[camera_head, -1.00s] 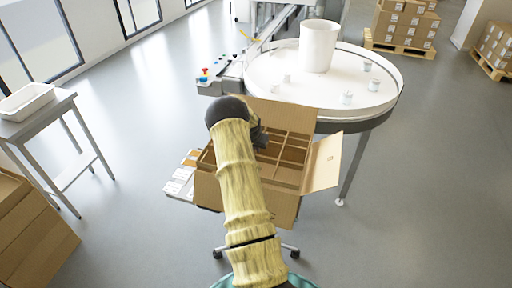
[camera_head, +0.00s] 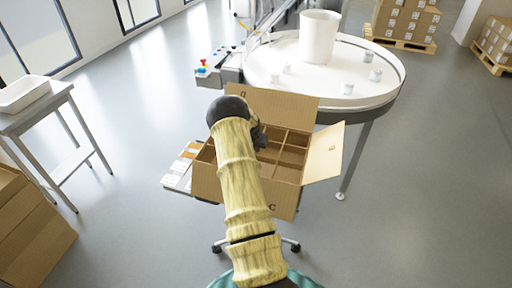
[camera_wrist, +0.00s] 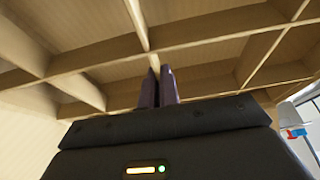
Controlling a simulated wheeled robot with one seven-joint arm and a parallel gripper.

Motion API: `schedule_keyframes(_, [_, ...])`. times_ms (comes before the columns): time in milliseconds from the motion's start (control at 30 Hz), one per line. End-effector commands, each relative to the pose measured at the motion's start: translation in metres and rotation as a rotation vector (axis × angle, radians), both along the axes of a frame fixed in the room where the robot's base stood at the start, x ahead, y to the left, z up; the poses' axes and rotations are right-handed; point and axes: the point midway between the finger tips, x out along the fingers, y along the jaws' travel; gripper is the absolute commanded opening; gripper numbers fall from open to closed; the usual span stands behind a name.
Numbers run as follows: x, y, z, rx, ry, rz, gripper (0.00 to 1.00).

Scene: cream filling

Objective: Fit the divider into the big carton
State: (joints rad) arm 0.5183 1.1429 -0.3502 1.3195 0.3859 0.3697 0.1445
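The big carton (camera_head: 282,204) is an open brown box in the middle of the head view, with raised back and right flaps. The cardboard divider (camera_head: 286,156), a grid of crossed slats, is inside the carton's walls and looks about level. My gripper (camera_head: 261,141) points down at the divider, partly hidden behind my arm. In the wrist view my two dark fingers (camera_wrist: 158,88) are close together on a slat of the divider (camera_wrist: 205,42). My arm hides the left middle of the grid, and the divider's lower edges are hidden.
A round white table (camera_head: 330,85) with a white bucket (camera_head: 319,38) and several small jars stands behind the carton. A side shelf (camera_head: 176,180) with flat pieces is left of the carton. A side table with a white tray (camera_head: 24,95) is far left. Open floor lies between.

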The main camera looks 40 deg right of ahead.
Motion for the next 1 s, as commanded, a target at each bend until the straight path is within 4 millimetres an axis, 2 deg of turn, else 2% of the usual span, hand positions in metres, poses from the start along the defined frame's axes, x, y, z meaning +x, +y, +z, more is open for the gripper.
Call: schedule_keyframes(1000, [0.000, 0.000, -0.057, 0.000, 0.000, -0.001, 0.00])
